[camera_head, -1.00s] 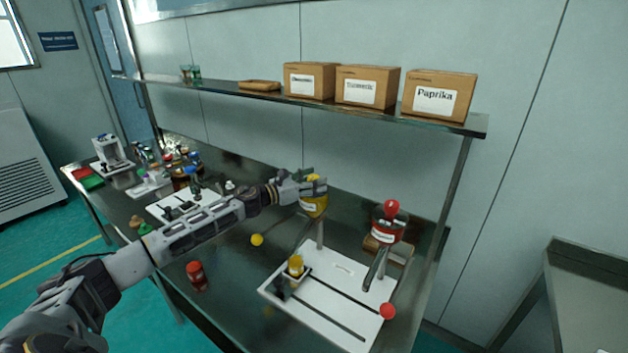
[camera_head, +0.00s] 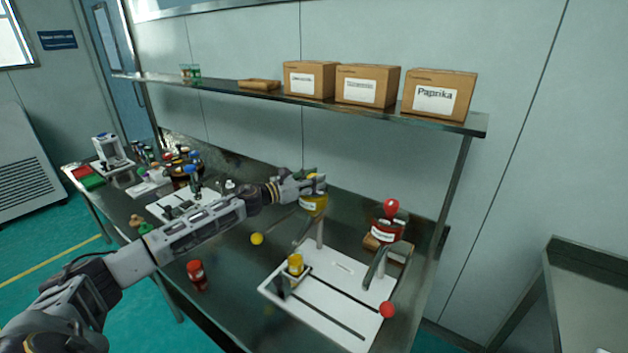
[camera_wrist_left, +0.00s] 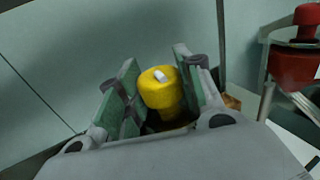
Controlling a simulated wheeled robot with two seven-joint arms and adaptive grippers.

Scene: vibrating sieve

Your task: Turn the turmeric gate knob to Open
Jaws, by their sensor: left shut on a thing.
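The turmeric hopper (camera_head: 313,205) is yellow and stands on a post at the back of the white plate in the head view. Its yellow gate knob (camera_wrist_left: 160,88) shows in the left wrist view, with a pale mark on its top. My left gripper (camera_head: 314,184) is at the top of the hopper. In the wrist view its green-padded fingers (camera_wrist_left: 155,95) stand on either side of the knob and are shut on it. The finger contact is partly hidden. The knob's Open marking cannot be read. My right gripper is not in view.
A red paprika hopper (camera_head: 389,231) with a red knob stands to the right. The white plate (camera_head: 330,320) below holds a yellow-capped jar (camera_head: 295,263). A red jar (camera_head: 197,274) and a yellow ball (camera_head: 257,239) are on the dark table. A shelf (camera_head: 380,110) with boxes hangs above.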

